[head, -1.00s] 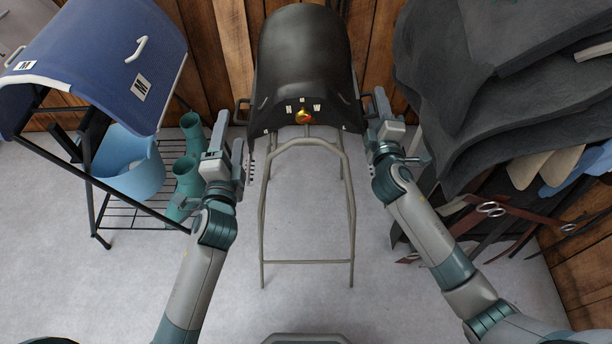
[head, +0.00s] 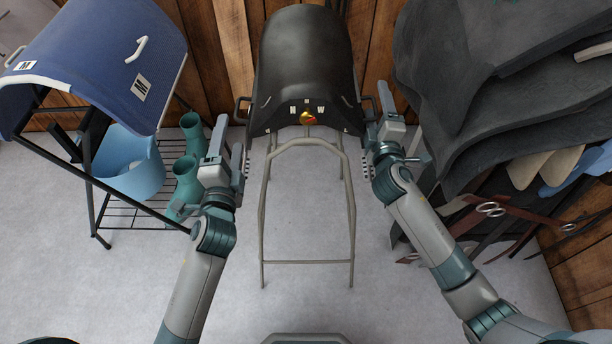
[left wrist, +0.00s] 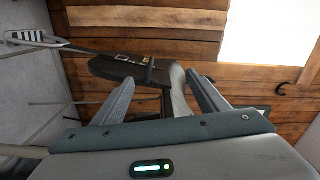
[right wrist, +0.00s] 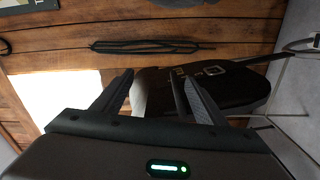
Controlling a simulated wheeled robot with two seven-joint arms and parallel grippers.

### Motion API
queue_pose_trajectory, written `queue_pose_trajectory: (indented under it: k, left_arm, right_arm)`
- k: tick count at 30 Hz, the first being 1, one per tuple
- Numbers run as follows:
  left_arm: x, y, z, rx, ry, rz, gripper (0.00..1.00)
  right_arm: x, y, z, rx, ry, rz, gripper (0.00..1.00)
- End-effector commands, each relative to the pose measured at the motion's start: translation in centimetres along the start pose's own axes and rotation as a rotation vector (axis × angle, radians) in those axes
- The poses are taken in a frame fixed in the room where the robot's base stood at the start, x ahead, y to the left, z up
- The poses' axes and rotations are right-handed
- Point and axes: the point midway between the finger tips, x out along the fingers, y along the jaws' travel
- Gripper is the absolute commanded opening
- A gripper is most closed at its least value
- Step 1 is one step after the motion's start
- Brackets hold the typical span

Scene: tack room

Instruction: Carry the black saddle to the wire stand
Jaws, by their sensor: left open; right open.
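The black saddle (head: 304,60) sits over the top of the grey wire stand (head: 350,205) in the head view, near the wooden wall. It has a dark handle on each side. My left gripper (head: 230,150) is open just left of the saddle's lower left edge, and my right gripper (head: 376,135) is open at its right side. Both are empty. The saddle shows dark in the left wrist view (left wrist: 122,72), and in the right wrist view (right wrist: 235,85) a dark handle bar stands between the open fingers. Contact with the handles cannot be told.
A blue saddle pad (head: 105,60) hangs on a black rack at left, with a light blue bucket (head: 125,165) and teal boots (head: 187,178) on its shelf. Dark grey pads (head: 490,90) are stacked at right above leather straps. Floor around the stand is clear.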

Motion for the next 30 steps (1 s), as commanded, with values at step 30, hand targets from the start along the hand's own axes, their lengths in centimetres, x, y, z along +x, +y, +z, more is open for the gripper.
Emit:
queue_pose_trajectory:
  k: [30]
  left_arm:
    - [0.0, 0.0, 0.0, 0.000, 0.000, 0.000, 0.67]
  right_arm:
    - [-11.8, -0.1, 0.1, 0.000, -0.001, -0.002, 0.66]
